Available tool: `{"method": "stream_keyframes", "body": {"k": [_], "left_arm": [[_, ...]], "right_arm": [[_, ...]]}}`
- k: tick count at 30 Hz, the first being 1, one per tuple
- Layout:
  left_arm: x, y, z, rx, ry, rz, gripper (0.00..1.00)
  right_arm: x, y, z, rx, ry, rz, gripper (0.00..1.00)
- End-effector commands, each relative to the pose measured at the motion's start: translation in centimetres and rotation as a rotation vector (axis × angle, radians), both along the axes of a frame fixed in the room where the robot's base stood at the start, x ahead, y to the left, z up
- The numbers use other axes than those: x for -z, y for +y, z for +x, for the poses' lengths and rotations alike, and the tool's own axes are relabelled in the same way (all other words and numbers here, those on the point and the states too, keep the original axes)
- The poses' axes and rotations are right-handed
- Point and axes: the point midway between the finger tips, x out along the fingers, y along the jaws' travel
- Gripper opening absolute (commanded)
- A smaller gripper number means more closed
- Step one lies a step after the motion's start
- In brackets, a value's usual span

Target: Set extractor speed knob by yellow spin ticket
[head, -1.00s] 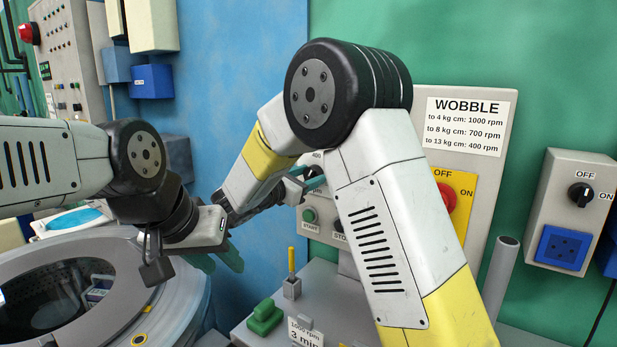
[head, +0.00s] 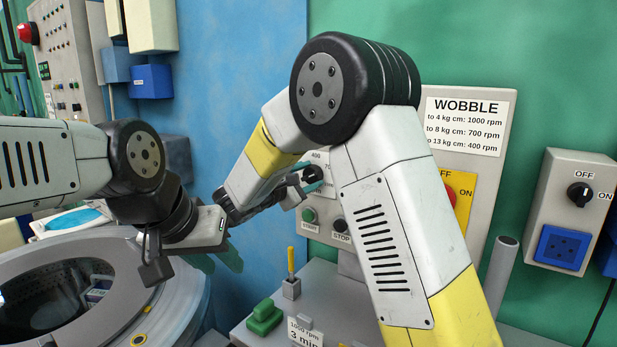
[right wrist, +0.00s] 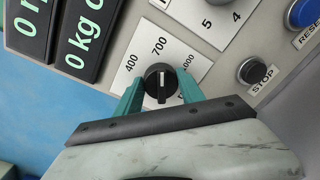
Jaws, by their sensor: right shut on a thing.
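The black extractor speed knob (right wrist: 161,84) is on a white dial plate marked 400, 700 and a partly hidden third value. In the right wrist view its white line stands near vertical; I cannot tell which end is the pointer. My right gripper (right wrist: 161,98) is shut on the knob, one teal finger on each side. The knob (head: 313,174) also shows in the head view, partly behind my right gripper (head: 310,182). A white card (head: 305,331) reading "1000 rpm, 3 min" stands at the bottom, cut off by the frame. My left gripper (head: 217,259) is open and empty beside the drum.
START (head: 309,214) and STOP (head: 340,226) buttons sit below the knob. Displays (right wrist: 88,35) beside the dial read zero. A WOBBLE chart (head: 464,126) hangs on the panel. A green block (head: 264,318) and a yellow stick (head: 291,262) are on the grey top. A round drum opening (head: 45,300) is at left.

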Motion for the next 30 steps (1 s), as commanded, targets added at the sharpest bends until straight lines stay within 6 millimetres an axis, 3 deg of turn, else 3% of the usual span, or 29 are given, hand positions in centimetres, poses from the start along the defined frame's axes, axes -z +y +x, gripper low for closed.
{"method": "stream_keyframes", "body": {"k": [11, 12, 15, 30], "left_arm": [[0.00, 0.00, 0.00, 0.000, 0.000, 0.000, 0.36], [0.00, 0.00, 0.00, 0.000, 0.000, 0.000, 0.36], [0.00, 0.00, 0.00, 0.000, 0.000, 0.000, 0.36], [0.00, 0.00, 0.00, 0.000, 0.000, 0.000, 0.36]], "right_arm": [[0.14, 0.05, -0.07, -0.001, 0.002, 0.003, 0.05], [0.13, 0.06, -0.06, -0.001, 0.002, 0.003, 0.54], [0.10, 0.05, -0.06, -0.001, 0.001, 0.002, 0.67], [-0.04, 0.36, -0.10, 0.001, -0.001, 0.002, 0.67]]}}
